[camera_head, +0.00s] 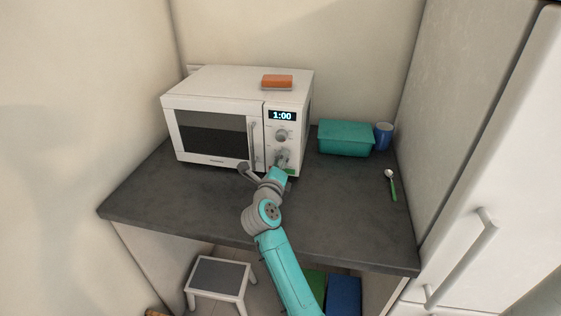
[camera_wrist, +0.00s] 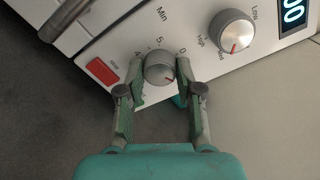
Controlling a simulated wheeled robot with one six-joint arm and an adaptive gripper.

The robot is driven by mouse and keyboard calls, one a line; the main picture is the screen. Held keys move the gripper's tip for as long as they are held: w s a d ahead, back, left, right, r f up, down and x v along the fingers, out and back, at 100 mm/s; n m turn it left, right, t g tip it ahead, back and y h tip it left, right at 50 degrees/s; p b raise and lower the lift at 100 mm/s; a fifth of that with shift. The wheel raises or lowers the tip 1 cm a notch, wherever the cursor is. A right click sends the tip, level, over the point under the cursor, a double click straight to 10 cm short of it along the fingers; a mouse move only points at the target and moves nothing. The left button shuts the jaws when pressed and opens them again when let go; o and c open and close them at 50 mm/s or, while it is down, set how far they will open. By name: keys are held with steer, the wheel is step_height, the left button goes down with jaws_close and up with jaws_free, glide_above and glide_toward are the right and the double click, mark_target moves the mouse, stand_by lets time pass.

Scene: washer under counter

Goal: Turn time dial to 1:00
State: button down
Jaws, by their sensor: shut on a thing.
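The white microwave (camera_head: 215,125) stands on the counter, and its display (camera_head: 283,116) reads 1:00. The grey time dial (camera_wrist: 160,68), marked "Min" with numbers around it, is the lower knob on its panel. The dial's red mark points to the lower right in the wrist view. My gripper (camera_wrist: 161,88) is shut on the time dial, one finger on each side. In the head view my gripper (camera_head: 279,163) is at the lower part of the panel and partly covers the dial.
The power dial (camera_wrist: 231,32) sits above the time dial. A red button (camera_wrist: 102,71) is beside it, and the door handle (camera_head: 252,143) is to the left. An orange block (camera_head: 277,81) lies on top. A teal box (camera_head: 345,139), blue cup (camera_head: 383,136) and spoon (camera_head: 391,185) are at right.

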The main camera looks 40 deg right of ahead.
stand_by(0.3)
steer(key=c, duration=0.8)
jaws_free()
steer(key=shift+o, duration=0.2)
steer(key=shift+a, duration=0.1)
steer(key=v, duration=1.2)
steer(key=s+n, duration=0.1)
steer(key=s, duration=0.2)
steer(key=s+f+n+t+h, duration=0.1)
steer(key=s, duration=0.1)
steer(key=s+f+n, duration=0.1)
steer(key=s, duration=0.2)
steer(key=shift+s+f+h, duration=0.2)
steer(key=shift+s+h, duration=0.1)
steer(key=shift+h, duration=0.1)
steer(key=s+a+f+n+t+y, duration=0.1)
steer(key=s+a+f+n+y, duration=0.2)
steer(key=s+n, duration=0.7)
steer(key=s+a+f+n+t+y, duration=0.1)
steer(key=s+a+f+n+y, duration=0.2)
steer(key=s+a+n+y, duration=0.4)
steer(key=s+a+f+n+y, duration=0.4)
steer(key=s+a+n+y, duration=0.2)
steer(key=s+n, duration=0.8)
steer(key=s+a, duration=0.1)
steer(key=s, duration=0.2)
steer(key=shift+t, duration=0.4)
